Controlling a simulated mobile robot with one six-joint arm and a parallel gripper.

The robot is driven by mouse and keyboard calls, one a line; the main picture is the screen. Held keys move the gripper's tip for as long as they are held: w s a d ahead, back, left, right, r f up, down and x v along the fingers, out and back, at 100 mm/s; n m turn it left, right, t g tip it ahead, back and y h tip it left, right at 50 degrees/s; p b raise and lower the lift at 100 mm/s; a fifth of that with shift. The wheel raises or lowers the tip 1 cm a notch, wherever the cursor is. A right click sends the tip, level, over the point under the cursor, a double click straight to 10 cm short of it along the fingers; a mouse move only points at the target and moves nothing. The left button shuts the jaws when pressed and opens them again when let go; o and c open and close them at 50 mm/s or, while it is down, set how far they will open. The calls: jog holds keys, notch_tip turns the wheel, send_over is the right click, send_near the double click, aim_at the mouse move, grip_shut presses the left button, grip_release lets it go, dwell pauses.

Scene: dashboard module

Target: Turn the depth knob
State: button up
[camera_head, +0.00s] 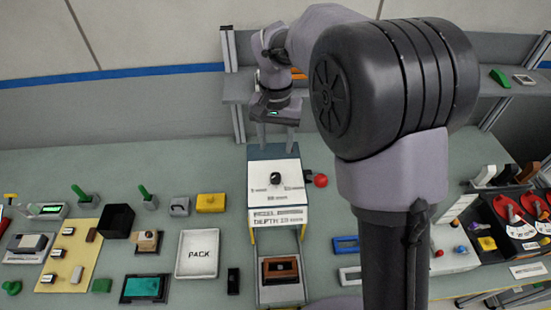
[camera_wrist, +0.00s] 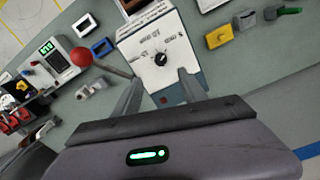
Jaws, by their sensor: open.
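The depth knob (camera_wrist: 161,58) is a small black dial on the white sloped panel of the dashboard module (camera_wrist: 148,38). It also shows in the head view (camera_head: 275,178), on the module's white face (camera_head: 262,172). Printed labels surround it, too small to read in the wrist view. A sign on the module's front reads DEPTH. My gripper (camera_wrist: 160,85) is open and empty, with its two fingers apart. In the head view my gripper (camera_head: 275,145) hangs over the back edge of the module, behind the knob. The fingers appear apart from the knob.
A red ball-ended lever (camera_head: 320,181) sticks out at the module's right side. A brown block (camera_head: 280,271) lies in the bay below the module. A shelf edge (camera_head: 240,98) runs behind.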

aim_at(276, 175)
jog(key=f, duration=0.9)
jog(key=f+b, duration=0.1)
jog(key=f, duration=0.3)
jog(key=shift+w+f, duration=0.3)
jog(key=shift+c, duration=0.2)
grip_shut()
